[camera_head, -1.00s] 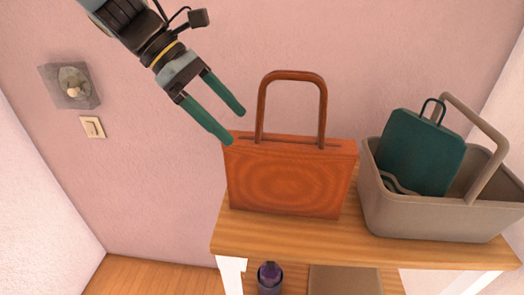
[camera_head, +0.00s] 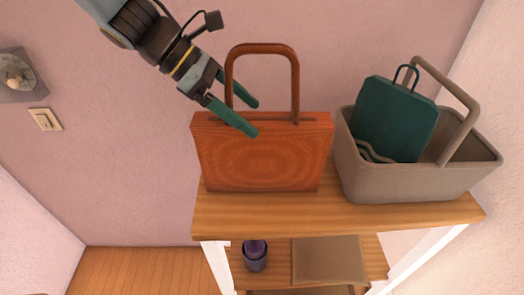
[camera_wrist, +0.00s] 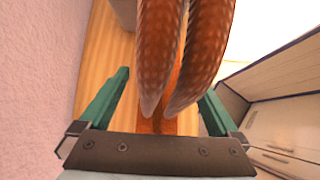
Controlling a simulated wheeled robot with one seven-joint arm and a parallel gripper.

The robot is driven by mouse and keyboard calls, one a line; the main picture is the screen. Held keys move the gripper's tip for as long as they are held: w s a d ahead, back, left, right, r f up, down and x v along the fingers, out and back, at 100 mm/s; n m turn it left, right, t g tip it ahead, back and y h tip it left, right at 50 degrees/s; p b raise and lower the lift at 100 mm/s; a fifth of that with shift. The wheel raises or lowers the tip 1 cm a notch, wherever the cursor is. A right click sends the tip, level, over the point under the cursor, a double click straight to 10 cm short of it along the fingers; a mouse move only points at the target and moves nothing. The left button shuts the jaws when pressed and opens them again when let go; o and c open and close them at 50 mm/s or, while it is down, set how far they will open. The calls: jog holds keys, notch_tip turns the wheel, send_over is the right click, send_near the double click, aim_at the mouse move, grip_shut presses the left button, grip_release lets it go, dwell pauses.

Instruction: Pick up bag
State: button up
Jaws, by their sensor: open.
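An orange-brown bag (camera_head: 262,160) with a tall arched handle (camera_head: 262,49) stands upright on a wooden shelf top (camera_head: 330,212). My gripper (camera_head: 256,119) is open and empty, with green fingers over the bag's upper left part. One finger lies in front of the bag's top edge; the other is farther back near the left handle post. In the wrist view my gripper (camera_wrist: 167,83) has the brown handle (camera_wrist: 185,45) showing as two thick straps between its spread fingers. Whether a finger touches the bag is unclear. A teal bag (camera_head: 393,118) sits in the basket.
A taupe basket (camera_head: 410,183) with a raised handle stands close to the bag's right. A pink wall (camera_head: 120,120) is behind the shelf. A dark pot (camera_head: 255,258) sits lower down. A wall switch (camera_head: 45,119) is at left.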

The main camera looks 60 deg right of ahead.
jog(key=shift+x, duration=0.9)
grip_shut()
jog(key=shift+r, duration=0.1)
